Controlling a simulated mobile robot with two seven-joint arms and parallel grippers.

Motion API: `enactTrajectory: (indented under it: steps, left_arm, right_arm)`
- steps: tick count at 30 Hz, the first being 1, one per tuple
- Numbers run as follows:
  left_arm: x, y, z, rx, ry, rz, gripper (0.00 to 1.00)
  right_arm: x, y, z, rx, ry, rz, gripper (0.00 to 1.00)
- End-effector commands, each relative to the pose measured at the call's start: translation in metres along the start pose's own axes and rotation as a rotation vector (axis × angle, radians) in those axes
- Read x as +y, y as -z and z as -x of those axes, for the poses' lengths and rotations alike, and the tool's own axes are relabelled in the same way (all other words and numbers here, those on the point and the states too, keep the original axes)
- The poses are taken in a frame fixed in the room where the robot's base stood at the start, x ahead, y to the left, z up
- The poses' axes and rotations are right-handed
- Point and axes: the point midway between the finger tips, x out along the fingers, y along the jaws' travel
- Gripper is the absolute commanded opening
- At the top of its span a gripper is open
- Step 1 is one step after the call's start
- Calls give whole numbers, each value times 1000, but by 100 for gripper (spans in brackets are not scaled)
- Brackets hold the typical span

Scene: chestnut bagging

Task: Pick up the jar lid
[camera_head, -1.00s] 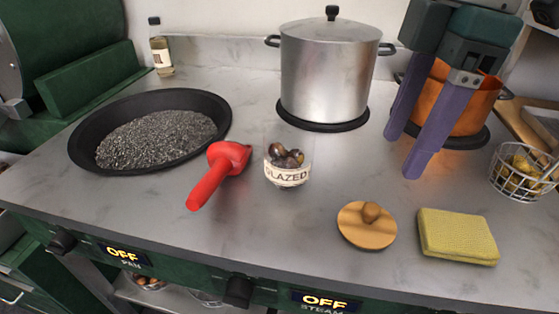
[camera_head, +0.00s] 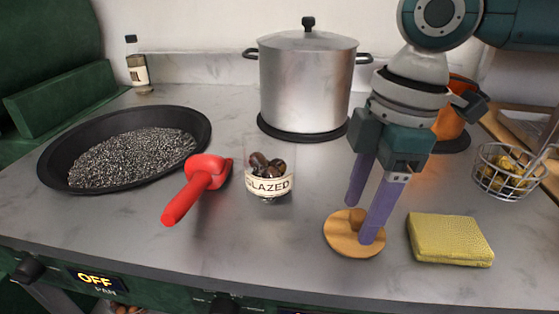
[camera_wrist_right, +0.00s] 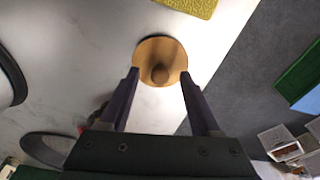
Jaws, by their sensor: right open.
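The jar lid (camera_head: 340,240) is a round wooden disc with a knob, lying flat on the counter left of the yellow sponge. It also shows in the right wrist view (camera_wrist_right: 160,48), ahead of the fingertips. My right gripper (camera_head: 362,222) is open, with its purple fingers pointing down over the lid. One finger covers part of the lid's right side in the head view, and the knob (camera_head: 357,216) shows between the fingers. In the right wrist view the gripper (camera_wrist_right: 160,82) holds nothing. The glass jar (camera_head: 268,182) labelled GLAZED holds chestnuts. My left gripper is not in view.
The yellow sponge (camera_head: 449,240) lies close to the right of the lid. A wire basket (camera_head: 503,172), an orange pot (camera_head: 449,122) and a steel pot (camera_head: 305,90) stand behind. A red scoop (camera_head: 195,190) and a black pan (camera_head: 52,165) are at left.

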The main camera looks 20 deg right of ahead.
Motion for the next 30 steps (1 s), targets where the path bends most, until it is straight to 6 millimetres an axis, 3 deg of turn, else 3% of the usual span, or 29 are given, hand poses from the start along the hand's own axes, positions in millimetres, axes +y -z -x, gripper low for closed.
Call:
enactTrajectory:
  steps: [3,20,30]
  left_arm:
    - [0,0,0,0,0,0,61]
    - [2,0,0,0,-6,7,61]
    - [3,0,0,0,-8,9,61]
  right_arm:
    - [0,0,0,0,0,0,63]
    - [0,0,1,0,0,-1,0]
    - [0,0,1,0,0,-1,0]
